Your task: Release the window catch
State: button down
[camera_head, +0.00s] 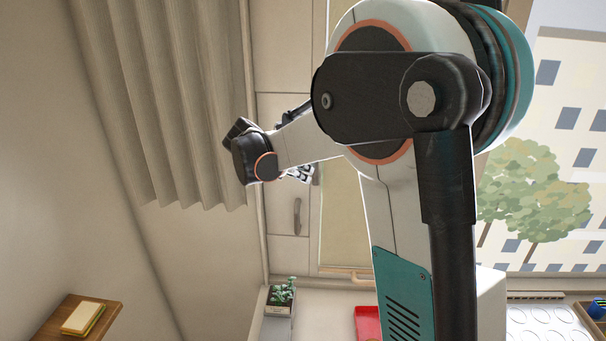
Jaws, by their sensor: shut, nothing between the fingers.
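No window catch can be made out for certain. The window (560,150) shows at the right, with trees and a pale building outside, and my arm covers its left part. Only a small part of my gripper (300,173) shows, behind my forearm and wrist in the middle of the view. It is shut and empty, in front of pale panels. A grey upright handle (297,217) sits on a panel just below it, apart from it in the picture. I cannot tell the depth between them.
A pleated curtain (165,100) hangs at the left. A wooden shelf (90,312) with a yellow-edged block juts out at lower left. A potted plant (281,295), a red item (367,323) and a white ring-patterned panel (540,322) lie low. A tan bar (345,274) runs below the panels.

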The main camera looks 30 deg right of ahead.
jog(key=shift+d+b, duration=0.35)
jog(key=shift+d, duration=0.2)
jog(key=shift+r, duration=0.2)
jog(key=shift+a+f, duration=0.1)
jog(key=shift+a, duration=0.05)
jog(key=a+f+b+v, duration=0.2)
jog(key=v, duration=1.1)
jog(key=s+a+f+m+t+y+b, duration=0.1)
jog(key=s+a+f+m+y+b, duration=0.2)
jog(key=s+f+m+b, duration=0.4)
jog(key=s+a+f+m+t+y+b, duration=0.2)
jog(key=s+f+m+b, duration=0.6)
jog(key=f, duration=1.1)
jog(key=s+a+f+m+t+y+b, duration=0.1)
jog(key=s+a+f+m+y+b, duration=0.3)
jog(key=s+f+m+b, duration=0.4)
jog(key=s+f+b, duration=0.4)
jog(key=s, duration=0.1)
jog(key=shift+s+a+f, duration=0.2)
jog(key=shift+a+f, duration=0.05)
jog(key=shift+f, duration=0.15)
